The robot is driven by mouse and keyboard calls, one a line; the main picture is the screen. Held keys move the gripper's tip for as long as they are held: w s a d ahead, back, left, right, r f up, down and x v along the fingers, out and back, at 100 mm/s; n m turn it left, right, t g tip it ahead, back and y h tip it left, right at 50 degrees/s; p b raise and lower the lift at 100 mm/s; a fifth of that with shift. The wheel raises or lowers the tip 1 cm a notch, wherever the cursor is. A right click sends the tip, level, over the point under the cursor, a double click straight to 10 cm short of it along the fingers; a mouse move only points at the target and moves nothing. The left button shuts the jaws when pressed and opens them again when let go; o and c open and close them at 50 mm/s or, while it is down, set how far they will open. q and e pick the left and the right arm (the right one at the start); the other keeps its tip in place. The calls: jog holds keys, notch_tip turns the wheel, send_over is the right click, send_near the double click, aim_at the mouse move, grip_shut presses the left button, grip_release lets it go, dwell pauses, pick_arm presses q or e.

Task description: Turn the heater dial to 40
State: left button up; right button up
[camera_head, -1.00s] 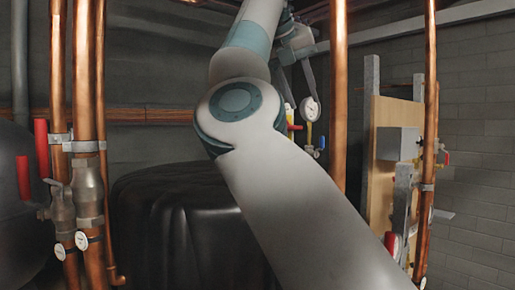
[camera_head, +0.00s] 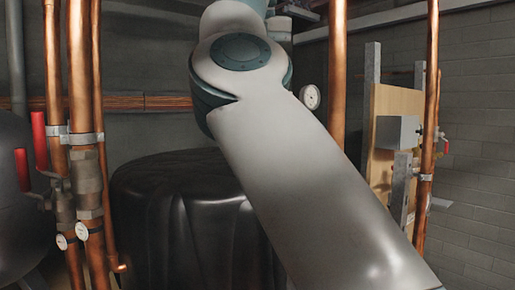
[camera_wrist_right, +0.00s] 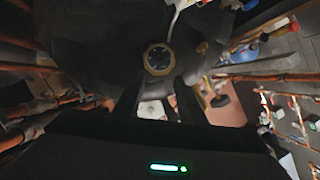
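A round dial (camera_wrist_right: 158,59) with a brass-coloured rim and a dark face sits on a dark surface in the right wrist view. Its setting is too small and blurred to read. My right gripper (camera_wrist_right: 157,88) shows there as two dark fingers spread apart, with a gap between them. The dial lies beyond the fingertips, in line with the gap, and the fingers appear apart from it. In the head view my right arm crosses the middle, and its fingers are hidden or out of frame. The dial cannot be made out in that view. My left gripper is not in view.
Copper pipes (camera_head: 82,100) with red-handled valves (camera_head: 39,140) stand at the left. A black tank (camera_head: 165,215) stands behind my arm. A copper pipe (camera_head: 338,75), a white gauge (camera_head: 310,97) and a wooden panel (camera_head: 385,150) with a grey box (camera_head: 397,132) are on the right.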

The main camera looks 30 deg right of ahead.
jog(key=p+x, duration=0.2)
jog(key=x, duration=1.4)
jog(key=shift+w+f+p, duration=0.1)
jog(key=shift+p, duration=0.2)
grip_shut()
